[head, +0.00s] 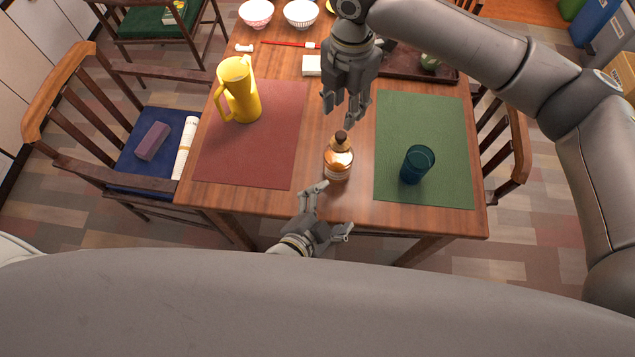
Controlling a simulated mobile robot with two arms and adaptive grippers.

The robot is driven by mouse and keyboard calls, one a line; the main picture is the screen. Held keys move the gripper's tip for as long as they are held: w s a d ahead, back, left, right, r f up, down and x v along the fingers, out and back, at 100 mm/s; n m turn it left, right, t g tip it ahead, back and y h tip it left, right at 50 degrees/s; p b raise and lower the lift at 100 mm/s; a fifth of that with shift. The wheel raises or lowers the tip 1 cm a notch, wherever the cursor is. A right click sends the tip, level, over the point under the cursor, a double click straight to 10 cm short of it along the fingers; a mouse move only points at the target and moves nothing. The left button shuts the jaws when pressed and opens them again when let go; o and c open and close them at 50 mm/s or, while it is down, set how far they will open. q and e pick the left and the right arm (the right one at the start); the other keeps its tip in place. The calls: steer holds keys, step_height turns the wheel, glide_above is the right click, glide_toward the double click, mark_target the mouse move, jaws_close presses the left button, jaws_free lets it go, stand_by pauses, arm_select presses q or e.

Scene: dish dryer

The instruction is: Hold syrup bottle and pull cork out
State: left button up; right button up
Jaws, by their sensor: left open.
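The amber syrup bottle (337,163) stands upright on the wooden table, between the red and green mats. Its dark brown cork (341,138) is in the neck. My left gripper (331,210) is open and empty at the table's front edge, just in front of the bottle and apart from it. My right gripper (346,112) points down behind and above the cork. Its fingers are spread with nothing between them, and it looks clear of the cork.
A yellow pitcher (239,92) stands on the red mat (262,150). A dark teal glass (417,165) stands on the green mat (420,120). Bowls (300,14), a red chopstick pair (290,44) and a dark tray (400,65) lie farther back. Chairs flank the table (315,140).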

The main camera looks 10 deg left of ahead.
mark_target(338, 159)
arm_select(q)
steer(key=w+a+r+n+t, duration=0.2)
steer(key=w+a+r+n, duration=0.15)
steer(key=n, duration=0.45)
steer(key=x, duration=1)
steer(key=shift+w+d+r, duration=0.25)
steer(key=shift+d, duration=0.1)
steer(key=c, duration=1.5)
